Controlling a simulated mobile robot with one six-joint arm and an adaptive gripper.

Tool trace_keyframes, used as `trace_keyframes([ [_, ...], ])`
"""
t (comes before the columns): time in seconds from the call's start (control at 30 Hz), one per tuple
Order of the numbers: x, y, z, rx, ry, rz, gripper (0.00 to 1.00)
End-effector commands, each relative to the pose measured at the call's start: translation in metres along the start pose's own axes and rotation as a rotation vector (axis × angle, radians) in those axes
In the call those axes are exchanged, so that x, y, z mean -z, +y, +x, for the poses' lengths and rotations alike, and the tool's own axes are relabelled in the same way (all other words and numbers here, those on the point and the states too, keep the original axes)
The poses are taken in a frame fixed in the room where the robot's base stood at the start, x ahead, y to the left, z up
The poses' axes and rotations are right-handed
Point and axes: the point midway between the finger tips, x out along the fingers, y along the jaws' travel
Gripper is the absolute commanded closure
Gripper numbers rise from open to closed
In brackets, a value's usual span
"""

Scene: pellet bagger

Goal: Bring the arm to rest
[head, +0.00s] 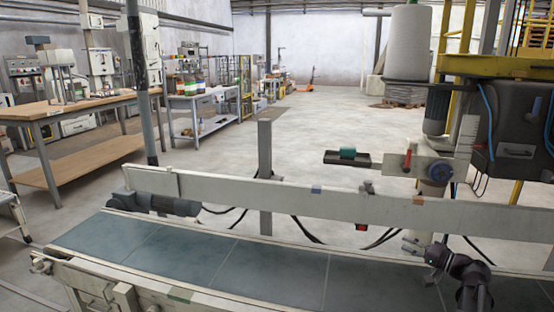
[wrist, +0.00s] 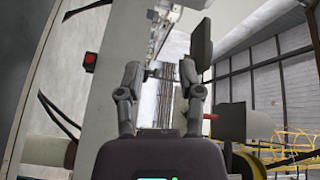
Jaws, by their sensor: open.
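My gripper (head: 410,247) shows at the lower right of the head view, above the right part of the conveyor belt (head: 190,254). Its fingers point left, towards the pale side rail (head: 255,195). In the wrist view the two fingers of my gripper (wrist: 161,76) stand apart with nothing between them. I see no contact between the fingers and the rail. My arm's lower links run out of the head view at the bottom right.
A red button (head: 361,227) sits low beyond the belt; a wooden bench (head: 80,106) is far left. The floor behind is open.

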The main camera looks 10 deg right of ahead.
Motion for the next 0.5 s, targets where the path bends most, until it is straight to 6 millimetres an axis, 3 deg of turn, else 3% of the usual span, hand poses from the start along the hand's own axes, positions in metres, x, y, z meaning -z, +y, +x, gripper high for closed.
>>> trace_keyframes([
  [0.03,-0.017,0.002,0.017,-0.036,-0.048,0.004,0.52],
  [0.2,-0.066,0.017,0.057,-0.175,-0.192,0.009,0.52],
  [0.5,-0.151,0.039,0.104,-0.427,-0.428,-0.015,0.52],
])
